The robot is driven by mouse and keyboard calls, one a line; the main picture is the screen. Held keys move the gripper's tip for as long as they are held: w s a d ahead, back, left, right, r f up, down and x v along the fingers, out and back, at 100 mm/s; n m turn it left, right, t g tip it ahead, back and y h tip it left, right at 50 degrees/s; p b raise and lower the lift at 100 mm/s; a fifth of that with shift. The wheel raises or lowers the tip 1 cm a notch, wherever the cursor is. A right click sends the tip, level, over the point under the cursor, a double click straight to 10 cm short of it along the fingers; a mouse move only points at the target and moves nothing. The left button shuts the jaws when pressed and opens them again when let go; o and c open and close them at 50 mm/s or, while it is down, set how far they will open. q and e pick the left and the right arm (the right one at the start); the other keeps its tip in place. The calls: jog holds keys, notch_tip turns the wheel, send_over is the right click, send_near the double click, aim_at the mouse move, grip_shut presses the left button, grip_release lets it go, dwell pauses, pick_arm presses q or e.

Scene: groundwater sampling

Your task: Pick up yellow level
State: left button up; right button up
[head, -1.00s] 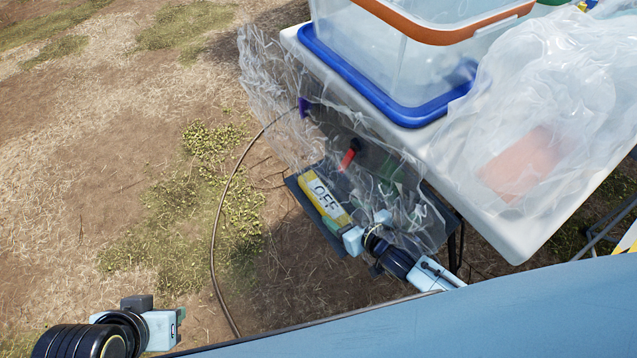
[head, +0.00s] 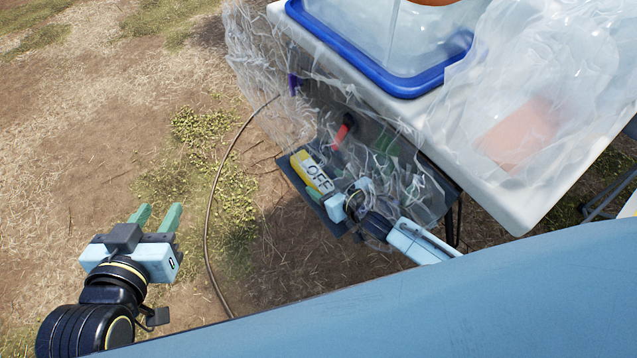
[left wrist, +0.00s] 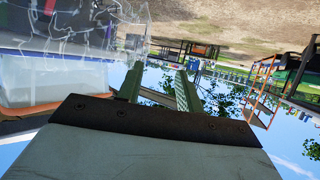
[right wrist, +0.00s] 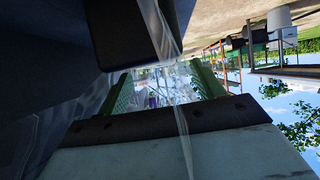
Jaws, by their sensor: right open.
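A yellow block-like thing with a white "OFF" label, which looks like the yellow level (head: 300,166), lies on a dark low shelf (head: 347,226) below the table. Clear crumpled plastic hangs close to it and covers part of the shelf. My right gripper (head: 317,194) is at the level's near end, its fingers partly hidden beside it; I cannot tell if they touch it. In the right wrist view my right gripper (right wrist: 165,88) shows its green fingers spread apart. My left gripper (head: 156,216) is over bare ground, fingers apart and empty; it also shows in the left wrist view (left wrist: 158,82).
A white table (head: 505,215) stands at the upper right with a blue-rimmed clear bin (head: 400,82) and a plastic bag around an orange thing (head: 520,135). A red-handled thing (head: 344,128) sits behind the plastic. A thin cable (head: 208,215) hangs to the ground. The left side is open ground.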

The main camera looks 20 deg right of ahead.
aim_at(319, 182)
jog(key=shift+b+x, duration=0.4)
jog(key=shift+x, duration=0.55)
pick_arm(q)
jog(key=shift+w+d+r+t+h, duration=0.3)
jog(key=shift+r+t, duration=0.3)
jog(key=shift+r, duration=0.25)
jog(key=shift+w+d+r+t+h, duration=0.15)
jog(key=shift+w+d+r+t, duration=0.1)
jog(key=shift+r+t, duration=0.5)
jog(key=shift+w+d+r+t+h, duration=0.25)
jog(key=shift+r+t, duration=0.2)
jog(key=shift+r, duration=0.5)
pick_arm(e)
jog(key=shift+w+f, duration=0.1)
jog(key=c, duration=1.2)
